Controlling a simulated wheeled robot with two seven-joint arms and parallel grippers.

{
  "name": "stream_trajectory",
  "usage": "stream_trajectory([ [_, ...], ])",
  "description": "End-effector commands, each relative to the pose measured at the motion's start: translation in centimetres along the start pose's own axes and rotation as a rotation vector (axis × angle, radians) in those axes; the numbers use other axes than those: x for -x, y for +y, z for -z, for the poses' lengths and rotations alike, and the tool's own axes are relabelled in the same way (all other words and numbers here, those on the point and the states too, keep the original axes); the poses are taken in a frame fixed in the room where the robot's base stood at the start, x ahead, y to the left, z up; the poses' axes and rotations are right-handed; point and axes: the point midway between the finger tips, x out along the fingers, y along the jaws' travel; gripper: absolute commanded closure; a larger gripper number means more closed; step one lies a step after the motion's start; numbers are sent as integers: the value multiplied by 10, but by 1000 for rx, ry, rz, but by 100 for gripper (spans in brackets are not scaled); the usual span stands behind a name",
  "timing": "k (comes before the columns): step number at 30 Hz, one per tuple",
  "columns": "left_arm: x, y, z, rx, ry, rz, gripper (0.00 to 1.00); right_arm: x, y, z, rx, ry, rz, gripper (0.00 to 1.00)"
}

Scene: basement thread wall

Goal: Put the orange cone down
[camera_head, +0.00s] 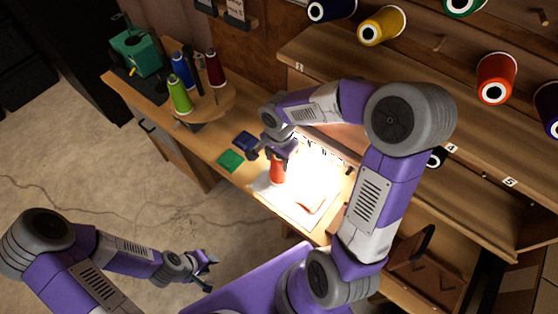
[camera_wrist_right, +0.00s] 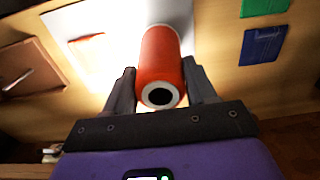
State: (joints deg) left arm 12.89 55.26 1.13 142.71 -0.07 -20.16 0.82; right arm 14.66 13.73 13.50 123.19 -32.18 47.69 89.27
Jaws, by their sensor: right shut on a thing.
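The orange cone (camera_head: 277,171) is a red-orange thread cone over the brightly lit white sheet (camera_head: 292,208) on the wooden bench. In the right wrist view the cone (camera_wrist_right: 161,60) sits between the fingers, with its white-rimmed dark end hole facing the camera. My right gripper (camera_head: 278,152) is shut on the cone from above. I cannot tell whether the cone touches the sheet. My left gripper (camera_head: 207,263) is empty and its fingers are apart, low over the floor at the left of the bench.
A green card (camera_head: 230,160) and a blue card (camera_head: 245,141) lie beside the sheet. A round wooden stand (camera_head: 210,108) holds several cones, near a green machine (camera_head: 136,50). Thread cones, including a red one (camera_head: 495,78), hang on the wall rack at the right.

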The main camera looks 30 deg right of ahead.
Motion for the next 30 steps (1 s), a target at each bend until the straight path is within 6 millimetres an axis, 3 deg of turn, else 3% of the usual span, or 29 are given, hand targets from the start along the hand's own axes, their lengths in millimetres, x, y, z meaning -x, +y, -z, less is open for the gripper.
stream_trajectory([
  [12,-4,-2,0,0,0,0,62,-7,0,0,1,1,1,71],
  [13,-4,-2,0,0,0,0,62,-8,0,0,0,0,1,43],
  [18,-3,-1,0,0,0,0,62,-6,0,0,0,0,1,18],
  [30,2,1,0,0,0,0,62,1,-1,0,0,1,2,18],
])
